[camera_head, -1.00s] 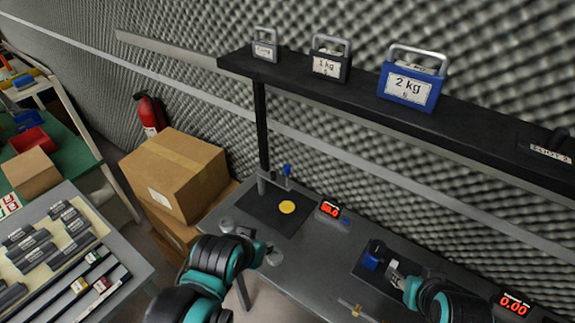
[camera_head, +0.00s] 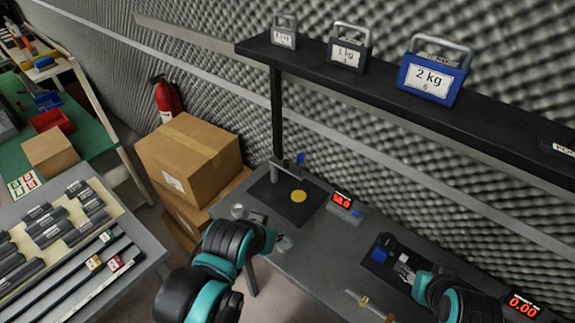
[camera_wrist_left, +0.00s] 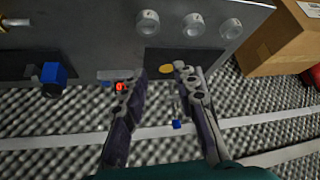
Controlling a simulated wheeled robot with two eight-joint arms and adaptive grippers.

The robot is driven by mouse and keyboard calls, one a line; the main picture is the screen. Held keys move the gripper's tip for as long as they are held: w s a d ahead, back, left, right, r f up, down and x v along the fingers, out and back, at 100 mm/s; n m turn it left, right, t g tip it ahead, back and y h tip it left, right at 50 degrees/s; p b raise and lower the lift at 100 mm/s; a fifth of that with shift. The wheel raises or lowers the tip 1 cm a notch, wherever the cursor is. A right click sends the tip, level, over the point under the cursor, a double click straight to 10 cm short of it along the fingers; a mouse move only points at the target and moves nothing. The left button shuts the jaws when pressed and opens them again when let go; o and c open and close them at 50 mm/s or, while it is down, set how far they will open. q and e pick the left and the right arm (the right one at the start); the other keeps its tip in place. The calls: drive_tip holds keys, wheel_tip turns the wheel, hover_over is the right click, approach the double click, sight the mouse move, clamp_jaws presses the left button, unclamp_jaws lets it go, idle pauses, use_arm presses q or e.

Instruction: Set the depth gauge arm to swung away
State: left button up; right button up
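The depth gauge (camera_head: 275,170) is a grey post at the back left of the grey bench, with a thin arm reaching right to a blue-topped part (camera_head: 301,158). A yellow disc (camera_head: 298,196) lies on the dark mat in front of it. In the left wrist view the blue part (camera_wrist_left: 177,124) and yellow disc (camera_wrist_left: 166,69) show beyond my fingers. My left gripper (camera_wrist_left: 160,72) is open and empty, its fingers apart; in the head view it is over the bench's front left. My right gripper (camera_head: 405,270) is beside a blue block; its finger state is unclear.
A red-lit display (camera_head: 342,199) stands right of the mat. Pale rings (camera_wrist_left: 193,24) lie near the bench's front edge. A blue block (camera_head: 380,250) sits on a second dark mat. A shelf (camera_head: 385,85) with weights hangs above. Cardboard boxes (camera_head: 190,155) stand left.

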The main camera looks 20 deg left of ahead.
use_arm(q)
drive_tip(key=c, duration=0.5)
drive_tip(key=shift+w+r+n, duration=0.1)
drive_tip(key=shift+n, duration=0.2)
clamp_jaws()
drive_tip(key=w+a+r+n+h+p, duration=0.1)
drive_tip(key=w+a+n, duration=0.3)
drive_tip(key=n, duration=1.1)
drive_tip(key=w+a+n+t+h+p, duration=0.1)
drive_tip(key=w+a+n, duration=0.4)
drive_tip(key=n, duration=1.1)
drive_tip(key=shift+w+r+n+t+h+p, duration=0.3)
drive_tip(key=shift+w+r+h+p, duration=0.15)
drive_tip(key=shift+w+p, duration=1.05)
drive_tip(key=shift+w, duration=0.15)
